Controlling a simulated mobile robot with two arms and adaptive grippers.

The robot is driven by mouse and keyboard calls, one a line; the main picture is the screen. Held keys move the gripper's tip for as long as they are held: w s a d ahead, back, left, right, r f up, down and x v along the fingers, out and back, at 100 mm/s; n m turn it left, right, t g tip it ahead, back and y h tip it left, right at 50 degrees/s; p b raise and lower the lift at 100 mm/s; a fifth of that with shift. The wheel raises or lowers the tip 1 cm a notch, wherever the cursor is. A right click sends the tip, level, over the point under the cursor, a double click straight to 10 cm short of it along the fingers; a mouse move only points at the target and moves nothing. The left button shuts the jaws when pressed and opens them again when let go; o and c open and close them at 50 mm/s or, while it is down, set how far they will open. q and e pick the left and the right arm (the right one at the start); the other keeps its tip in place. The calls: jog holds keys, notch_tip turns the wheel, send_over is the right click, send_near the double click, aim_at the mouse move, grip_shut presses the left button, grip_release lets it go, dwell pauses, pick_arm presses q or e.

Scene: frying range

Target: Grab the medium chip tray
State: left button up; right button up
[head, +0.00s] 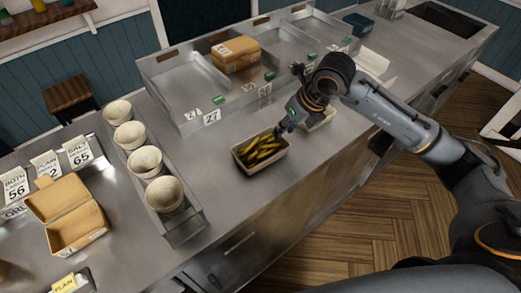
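A tray of chips (261,153) sits on the steel counter, left of centre, its pale rim around a pile of yellow-brown chips. A second pale tray (322,120) lies behind my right gripper and is partly hidden by it. Which tray is the medium one I cannot read. My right gripper (284,127) points down at the upper right corner of the chip-filled tray, close to its rim. I cannot tell whether it touches the rim, or whether its fingers are open or shut. My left gripper is not in view.
A metal rack (184,222) of several pale cups stands to the left. An open cardboard box (76,228) and price cards lie further left. A divided steel bin (185,85) holding a brown box (236,54) is behind. The counter in front of the chip-filled tray is clear.

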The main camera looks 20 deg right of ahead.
aim_at(261, 152)
jog(key=shift+f+p, duration=0.3)
jog(key=p+x, duration=0.1)
jog(key=x, duration=0.2)
jog(key=shift+w+d+f+p, duration=0.15)
jog(key=shift+f+p, duration=0.2)
jog(key=shift+p, duration=0.05)
jog(key=shift+w+f, duration=0.2)
jog(key=shift+f, duration=0.25)
grip_shut()
